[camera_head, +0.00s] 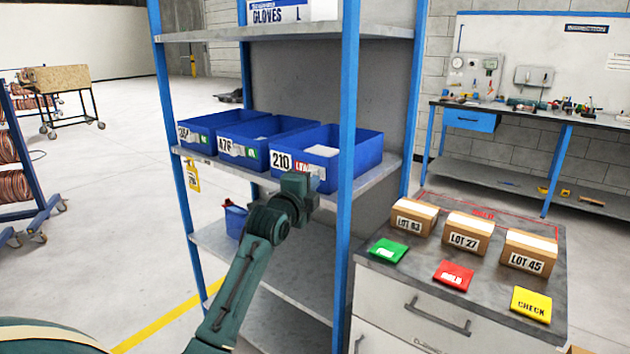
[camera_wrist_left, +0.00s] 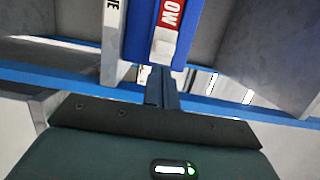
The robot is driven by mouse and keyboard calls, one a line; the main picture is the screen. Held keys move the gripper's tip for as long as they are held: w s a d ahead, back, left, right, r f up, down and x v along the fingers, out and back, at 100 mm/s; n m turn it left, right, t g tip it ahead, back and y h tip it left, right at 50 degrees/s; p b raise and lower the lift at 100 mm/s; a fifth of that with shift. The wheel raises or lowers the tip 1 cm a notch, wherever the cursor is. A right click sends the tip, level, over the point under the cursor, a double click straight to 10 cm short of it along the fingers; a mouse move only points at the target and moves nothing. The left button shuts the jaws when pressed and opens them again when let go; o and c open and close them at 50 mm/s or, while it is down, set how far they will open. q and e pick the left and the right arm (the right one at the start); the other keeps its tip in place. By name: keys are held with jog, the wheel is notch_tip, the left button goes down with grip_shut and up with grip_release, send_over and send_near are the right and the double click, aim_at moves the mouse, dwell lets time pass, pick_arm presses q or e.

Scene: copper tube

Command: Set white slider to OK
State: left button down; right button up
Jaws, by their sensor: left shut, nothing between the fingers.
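The white slider (camera_wrist_left: 163,47) sits on the label strip on the front of blue bin 210 (camera_head: 345,165). Red with the letters "OW" (camera_wrist_left: 171,14) shows beside the slider in the left wrist view, and a red label (camera_head: 301,165) shows on that bin in the head view. No green shows on this strip. My left gripper (camera_head: 298,184) is in front of this bin and hides part of the label. In the left wrist view its fingers (camera_wrist_left: 161,76) are shut and empty, with their tips close to the slider. I cannot tell whether they touch. My right gripper is not in view.
Blue bins 476 (camera_head: 258,137) and a third one (camera_head: 205,124) stand left of bin 210 on the same shelf. A blue shelf post (camera_head: 347,120) rises close right of my gripper. A cabinet (camera_head: 420,300) with lot boxes and coloured cards stands at the right.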

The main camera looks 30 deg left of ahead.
pick_arm(q)
jog(key=shift+w+a, duration=0.15)
jog(key=shift+w, duration=0.8)
jog(key=shift+w+a, duration=0.15)
jog(key=shift+a, duration=2.7)
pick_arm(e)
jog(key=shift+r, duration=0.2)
pick_arm(q)
jog(key=shift+p, duration=0.3)
